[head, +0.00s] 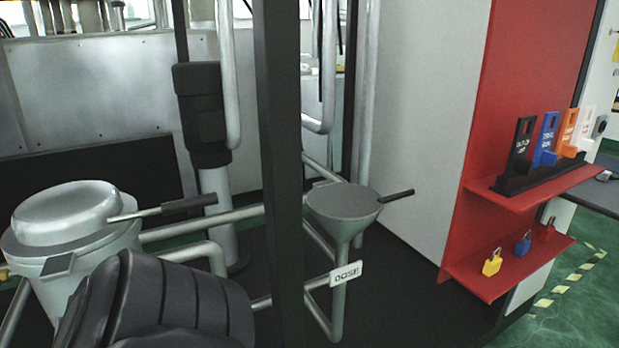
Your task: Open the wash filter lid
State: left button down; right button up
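Two lidded vessels are in the head view, and I cannot tell for certain which is the wash filter. At the left, a pale round canister (88,262) has a domed lid (68,212) sitting flat on it, seemingly closed. A bar with a dark grip (188,203) sticks out to the right beside this lid. Right of the dark post, a grey funnel-shaped vessel (343,212) has a flat top that looks closed, with a black handle (398,193) pointing right.
A dark upright post (278,150) stands between the vessels. Metal pipes (225,214) run around them. A small white sign (346,273) hangs below the funnel. At the right, a red panel (520,90) has shelves with coloured tags and padlocks (522,243). Dark floor lies between.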

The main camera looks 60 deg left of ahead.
aim_at(58, 226)
jog(key=i, duration=0.55)
jog(key=u, duration=3.5)
